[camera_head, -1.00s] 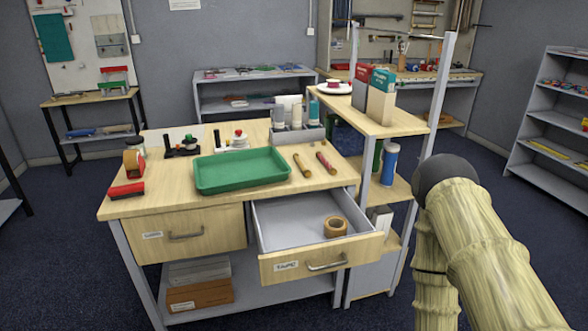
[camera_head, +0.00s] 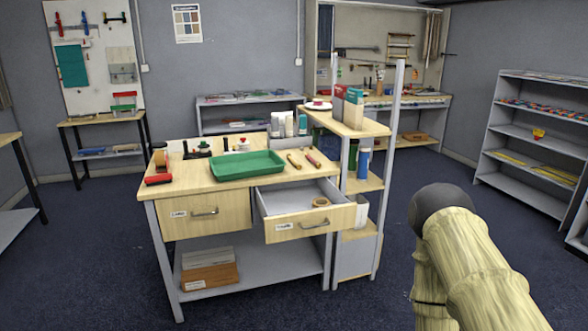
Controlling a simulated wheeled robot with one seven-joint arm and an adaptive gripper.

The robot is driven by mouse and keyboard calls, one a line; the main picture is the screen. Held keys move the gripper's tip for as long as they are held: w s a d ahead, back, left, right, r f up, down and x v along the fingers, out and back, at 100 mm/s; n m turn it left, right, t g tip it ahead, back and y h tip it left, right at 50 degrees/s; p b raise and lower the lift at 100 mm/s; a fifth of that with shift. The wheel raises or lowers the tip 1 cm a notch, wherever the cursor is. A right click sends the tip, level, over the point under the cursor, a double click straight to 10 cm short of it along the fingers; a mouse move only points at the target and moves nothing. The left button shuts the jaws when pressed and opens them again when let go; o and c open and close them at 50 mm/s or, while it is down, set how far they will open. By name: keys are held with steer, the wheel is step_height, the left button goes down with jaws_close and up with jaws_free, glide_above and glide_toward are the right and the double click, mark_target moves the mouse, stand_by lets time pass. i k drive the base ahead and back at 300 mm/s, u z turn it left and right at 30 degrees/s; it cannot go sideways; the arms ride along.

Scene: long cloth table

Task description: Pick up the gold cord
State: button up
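I cannot make out a gold cord for certain. Tan strands (camera_head: 432,42) hang on the back wall board at the right, too small to identify. A small yellow thing (camera_head: 538,133) sits on the right-hand shelf unit, also unclear. A tan ring-shaped roll (camera_head: 321,202) lies in the open drawer (camera_head: 310,226) of the workbench. Part of my arm shows at the lower right, but my gripper is not in view.
The wooden workbench (camera_head: 228,183) bears a green tray (camera_head: 247,166) and small tools. A tall shelf stand (camera_head: 362,182) adjoins its right side. A grey shelf unit (camera_head: 533,148) stands at the far right. Dark carpet (camera_head: 455,175) is clear between them.

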mark_target(289, 156)
steer(key=u, duration=0.95)
steer(key=i, duration=1.75)
steer(key=z, duration=0.9)
